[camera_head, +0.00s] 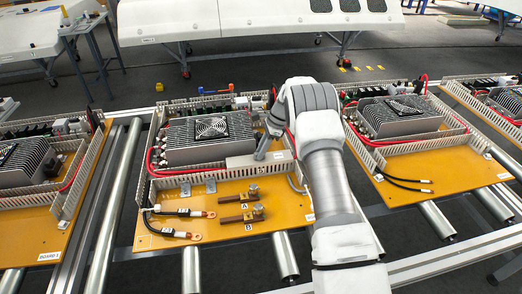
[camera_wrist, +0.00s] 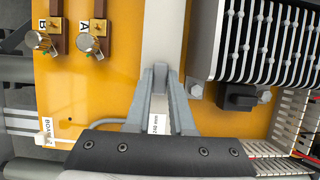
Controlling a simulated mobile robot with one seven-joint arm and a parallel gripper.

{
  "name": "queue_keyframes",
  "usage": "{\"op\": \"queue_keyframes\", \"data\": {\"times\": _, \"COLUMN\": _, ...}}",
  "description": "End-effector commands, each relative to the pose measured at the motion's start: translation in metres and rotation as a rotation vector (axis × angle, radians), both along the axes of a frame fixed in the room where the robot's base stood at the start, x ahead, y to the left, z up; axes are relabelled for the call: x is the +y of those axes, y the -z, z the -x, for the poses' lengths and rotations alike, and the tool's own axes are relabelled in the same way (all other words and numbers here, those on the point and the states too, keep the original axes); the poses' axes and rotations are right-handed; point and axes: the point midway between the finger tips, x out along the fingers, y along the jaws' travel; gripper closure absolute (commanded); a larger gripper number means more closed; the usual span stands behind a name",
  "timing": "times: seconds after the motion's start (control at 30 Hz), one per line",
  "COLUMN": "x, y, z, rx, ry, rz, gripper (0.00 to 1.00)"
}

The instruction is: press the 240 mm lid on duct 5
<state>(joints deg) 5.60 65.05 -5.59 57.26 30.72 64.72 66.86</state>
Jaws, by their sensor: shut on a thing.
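The light grey lid (camera_head: 241,162) lies lengthwise over the front slotted duct (camera_head: 200,176) of the middle board. In the wrist view the lid (camera_wrist: 165,35) runs up the picture between bare orange board and a heat sink, with a white label reading mm near the jaws. My gripper (camera_wrist: 161,72) is shut on the lid, one finger on each side of it. In the head view my gripper (camera_head: 263,152) points down at the lid beside the heat sink. The lid hides the duct beneath it, so I cannot tell whether it is seated. The number of the duct is too small to read.
A finned heat sink with a fan (camera_head: 208,135) stands behind the front duct. Copper parts A (camera_head: 236,197) and B (camera_head: 238,218) and black cables (camera_head: 172,211) lie on the bare front board. Neighbouring boards stand left and right on rollers (camera_head: 110,220).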

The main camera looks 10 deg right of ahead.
Motion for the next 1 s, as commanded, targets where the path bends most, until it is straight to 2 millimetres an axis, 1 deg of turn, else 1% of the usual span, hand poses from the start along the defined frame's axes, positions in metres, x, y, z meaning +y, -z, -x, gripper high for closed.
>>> {"op": "queue_keyframes", "data": {"times": 0.4, "x": 0.0, "y": 0.0101, "z": 0.0001, "rx": 0.0, "ry": 0.0, "rz": 0.0, "gripper": 1.0}}
{"op": "queue_keyframes", "data": {"times": 0.43, "x": -0.0001, "y": 0.0098, "z": 0.0002, "rx": 0.0, "ry": 0.0, "rz": 0.0, "gripper": 0.75}}
{"op": "queue_keyframes", "data": {"times": 0.57, "x": 0.0, "y": 0.0095, "z": 0.0002, "rx": 0.0, "ry": 0.0, "rz": 0.0, "gripper": 0.52}}
{"op": "queue_keyframes", "data": {"times": 0.6, "x": 0.0, "y": 0.0095, "z": 0.0002, "rx": 0.0, "ry": 0.0, "rz": 0.0, "gripper": 0.45}}
{"op": "queue_keyframes", "data": {"times": 0.87, "x": 0.0, "y": 0.0091, "z": 0.0001, "rx": 0.0, "ry": 0.0, "rz": 0.0, "gripper": 0.44}}
{"op": "queue_keyframes", "data": {"times": 1.0, "x": -0.0027, "y": 0.0029, "z": -0.0003, "rx": -0.001, "ry": 0.0, "rz": 0.0, "gripper": 0.44}}
